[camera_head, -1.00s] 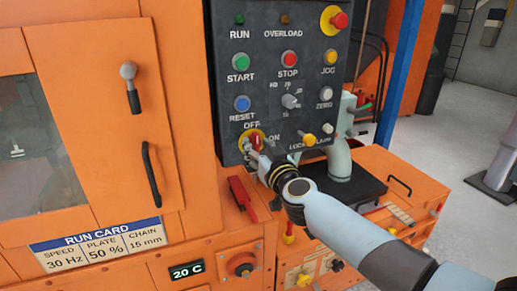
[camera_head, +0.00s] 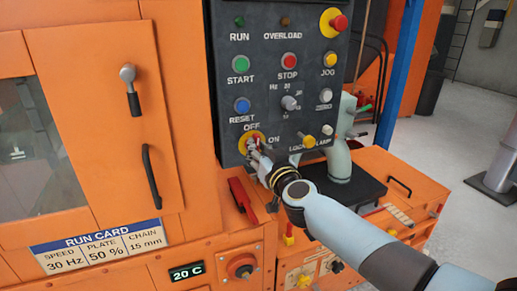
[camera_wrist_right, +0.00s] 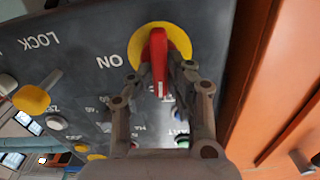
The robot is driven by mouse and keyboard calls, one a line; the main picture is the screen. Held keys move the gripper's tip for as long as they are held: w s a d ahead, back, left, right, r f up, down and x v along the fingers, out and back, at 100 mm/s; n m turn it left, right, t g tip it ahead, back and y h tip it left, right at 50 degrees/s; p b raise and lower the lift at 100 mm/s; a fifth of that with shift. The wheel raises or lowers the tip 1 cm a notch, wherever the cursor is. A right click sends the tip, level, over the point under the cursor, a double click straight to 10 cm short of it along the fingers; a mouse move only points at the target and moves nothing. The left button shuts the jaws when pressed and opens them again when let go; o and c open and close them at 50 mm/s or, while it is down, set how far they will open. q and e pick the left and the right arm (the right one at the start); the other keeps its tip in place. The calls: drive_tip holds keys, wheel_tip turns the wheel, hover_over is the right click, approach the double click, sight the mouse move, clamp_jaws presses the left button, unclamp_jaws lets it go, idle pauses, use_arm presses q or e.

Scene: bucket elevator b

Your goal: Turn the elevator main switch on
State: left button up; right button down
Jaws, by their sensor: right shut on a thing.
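The main switch is a red handle (camera_wrist_right: 158,62) on a round yellow plate (camera_wrist_right: 136,47), low on the dark control panel (camera_head: 262,80). OFF is printed above it and ON to its right in the head view. My right gripper (camera_head: 254,147) reaches it from the lower right. In the right wrist view the fingers (camera_wrist_right: 160,85) are shut on the red handle, one on each side. The handle's white-marked end lies between them. The fingers hide much of the handle in the head view, so its exact angle is hard to tell there. My left gripper is not in view.
Above are the blue RESET button (camera_head: 242,104), the grey speed knob (camera_head: 290,103) and the red emergency button (camera_head: 339,22). A yellow lock knob (camera_head: 309,141) is to the right. The orange cabinet door (camera_head: 115,120) is left. A pale upright device (camera_head: 338,160) stands behind my arm.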

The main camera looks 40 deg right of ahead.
drive_tip(key=m, duration=0.4)
drive_tip(key=shift+d+p, duration=0.15)
drive_tip(key=shift+p, duration=0.25)
drive_tip(key=m, duration=0.3)
drive_tip(key=shift+d+f+m, duration=0.1)
drive_tip(key=shift+m, duration=0.3)
drive_tip(key=shift+s+d+f+m+b, duration=0.1)
drive_tip(key=shift+f+m+b, duration=0.1)
drive_tip(key=shift+m, duration=2.05)
drive_tip(key=shift+f+m+b, duration=0.1)
drive_tip(key=shift+m+b, duration=0.1)
drive_tip(key=shift+m, duration=2.05)
drive_tip(key=c, duration=1.3)
unclamp_jaws()
drive_tip(key=v, duration=1.2)
